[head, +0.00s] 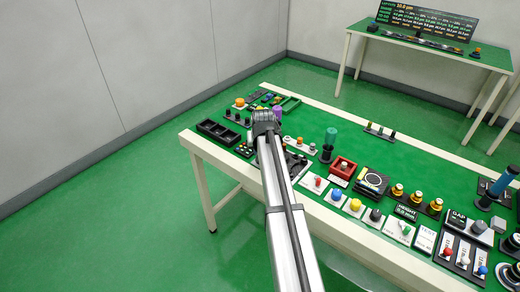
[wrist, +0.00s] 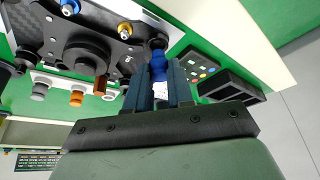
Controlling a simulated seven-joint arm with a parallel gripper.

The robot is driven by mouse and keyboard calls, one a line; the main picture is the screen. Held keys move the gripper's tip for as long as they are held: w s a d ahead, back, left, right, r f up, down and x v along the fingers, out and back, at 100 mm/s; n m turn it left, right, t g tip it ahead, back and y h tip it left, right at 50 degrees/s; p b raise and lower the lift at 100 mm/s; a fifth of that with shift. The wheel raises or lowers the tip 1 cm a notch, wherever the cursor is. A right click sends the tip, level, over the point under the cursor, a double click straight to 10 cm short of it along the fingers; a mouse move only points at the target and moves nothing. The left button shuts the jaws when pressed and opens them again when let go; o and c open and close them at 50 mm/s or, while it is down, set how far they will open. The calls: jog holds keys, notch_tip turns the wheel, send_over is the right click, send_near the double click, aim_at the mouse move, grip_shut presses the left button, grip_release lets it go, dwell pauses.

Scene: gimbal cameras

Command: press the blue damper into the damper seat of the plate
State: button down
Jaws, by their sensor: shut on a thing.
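My gripper (wrist: 162,88) is shut on the blue damper (wrist: 159,64), which sits between the two fingers in the wrist view. A small white patch shows below it between the fingers. The dark plate (wrist: 50,42) with a carbon-like weave fills the upper left of the wrist view. The damper's far end meets or overlaps a black round part (wrist: 157,43) at the plate's right edge; I cannot tell whether it is seated. In the head view my gripper (head: 265,127) is over the table's left part, and my arm hides much of the plate (head: 296,166).
Another blue piece (wrist: 70,7) and an orange piece (wrist: 125,31) stand on the plate. Grey and orange knobs (wrist: 76,97) line up below it. A black tray (wrist: 228,90) and a panel with coloured dots (wrist: 203,72) lie to the right. Several fixtures crowd the green table (head: 420,165).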

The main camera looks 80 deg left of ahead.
jog(key=shift+f, duration=0.75)
jog(key=c, duration=0.9)
grip_release()
jog(key=shift+r, duration=0.1)
jog(key=v, duration=1.3)
jog(key=shift+d+r, duration=0.2)
